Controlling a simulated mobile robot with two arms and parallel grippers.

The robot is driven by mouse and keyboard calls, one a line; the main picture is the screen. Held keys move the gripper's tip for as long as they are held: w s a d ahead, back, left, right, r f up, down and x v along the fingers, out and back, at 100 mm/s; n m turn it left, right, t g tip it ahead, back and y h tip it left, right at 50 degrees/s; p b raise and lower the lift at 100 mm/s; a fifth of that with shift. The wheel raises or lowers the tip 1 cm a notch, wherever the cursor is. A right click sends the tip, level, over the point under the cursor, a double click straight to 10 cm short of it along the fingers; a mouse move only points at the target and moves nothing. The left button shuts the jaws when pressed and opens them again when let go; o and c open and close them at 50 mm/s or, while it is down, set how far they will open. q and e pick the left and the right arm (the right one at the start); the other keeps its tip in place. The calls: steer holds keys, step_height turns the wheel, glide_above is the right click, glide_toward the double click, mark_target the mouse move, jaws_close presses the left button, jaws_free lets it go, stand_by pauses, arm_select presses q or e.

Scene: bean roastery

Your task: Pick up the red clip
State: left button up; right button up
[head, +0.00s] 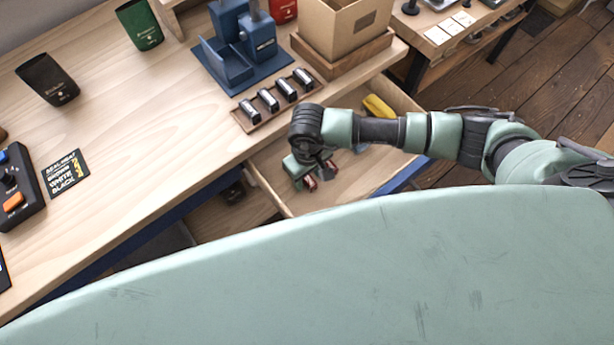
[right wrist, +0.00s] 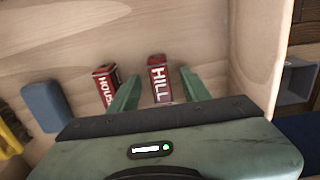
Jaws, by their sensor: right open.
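Two red pieces lie in the open drawer (head: 345,195). In the right wrist view, one marked HILL (right wrist: 158,77) lies between the spread fingers of my right gripper (right wrist: 158,85). The other, marked HOUSE (right wrist: 105,85), lies just left of the left finger. I cannot tell from their shape which is the red clip. In the head view my right gripper (head: 318,174) is down over the drawer, open, and partly covers both red pieces. Whether the fingers touch the HILL piece cannot be told. My left gripper is not in view.
The drawer also holds a blue block (right wrist: 45,106) and a yellow object (head: 378,107). Its wooden walls stand close around my right gripper. On the bench above, a rack of several dark stamps-like pieces (head: 268,100) and a cardboard box (head: 345,28) stand near the drawer.

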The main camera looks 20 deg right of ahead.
steer(key=shift+c, duration=0.4)
jaws_close()
steer(key=shift+r, duration=0.1)
